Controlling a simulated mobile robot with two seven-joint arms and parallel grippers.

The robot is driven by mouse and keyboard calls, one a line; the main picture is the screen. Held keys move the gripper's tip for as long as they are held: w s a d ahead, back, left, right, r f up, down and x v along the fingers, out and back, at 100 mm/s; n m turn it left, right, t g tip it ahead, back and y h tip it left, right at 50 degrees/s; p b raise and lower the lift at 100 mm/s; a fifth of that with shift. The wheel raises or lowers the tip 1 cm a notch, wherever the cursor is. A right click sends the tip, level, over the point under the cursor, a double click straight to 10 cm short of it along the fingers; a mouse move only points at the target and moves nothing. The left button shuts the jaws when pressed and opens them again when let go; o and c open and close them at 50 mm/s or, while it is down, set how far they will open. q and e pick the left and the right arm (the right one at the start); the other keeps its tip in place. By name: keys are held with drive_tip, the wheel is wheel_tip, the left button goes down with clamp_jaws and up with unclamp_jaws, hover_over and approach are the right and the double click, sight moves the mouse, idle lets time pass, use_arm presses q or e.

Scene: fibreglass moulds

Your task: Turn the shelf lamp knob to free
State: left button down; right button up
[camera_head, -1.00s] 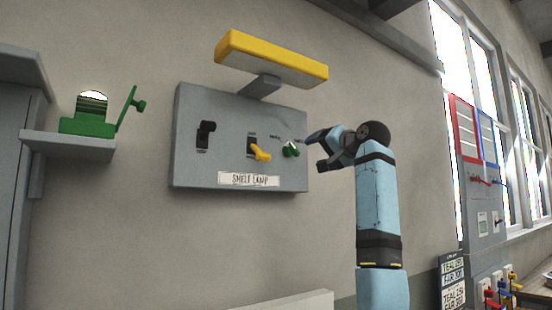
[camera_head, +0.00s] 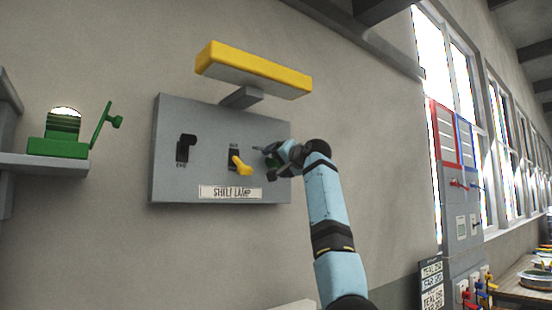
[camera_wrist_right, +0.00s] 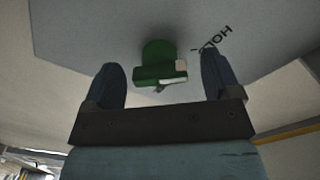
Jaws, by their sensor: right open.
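The grey shelf lamp panel (camera_head: 215,125) is on the wall, with a "SHELF LAMP" label (camera_head: 230,192). Its green knob (camera_wrist_right: 158,75) has a round base and a bar with a pale end patch. In the head view the knob is mostly hidden behind my right gripper (camera_head: 265,157). In the wrist view the right gripper's two fingers (camera_wrist_right: 163,80) stand open on either side of the knob, with gaps. Lettering that seems to read "HOLD" (camera_wrist_right: 212,40) is beside the knob. My left gripper is in neither view.
A yellow lever (camera_head: 240,167) and a black switch (camera_head: 186,148) are on the same panel, left of the knob. A yellow-topped lamp (camera_head: 254,70) juts out above. A green device (camera_head: 62,135) stands on a shelf at left. Another panel (camera_head: 460,215) is at right.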

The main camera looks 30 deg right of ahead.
drive_tip(key=shift+w+f, duration=0.15)
drive_tip(key=shift+w, duration=0.35)
drive_tip(key=shift+s, duration=0.1)
drive_tip(key=shift+c, duration=0.8)
drive_tip(key=c, duration=0.8)
drive_tip(key=shift+o, duration=0.2)
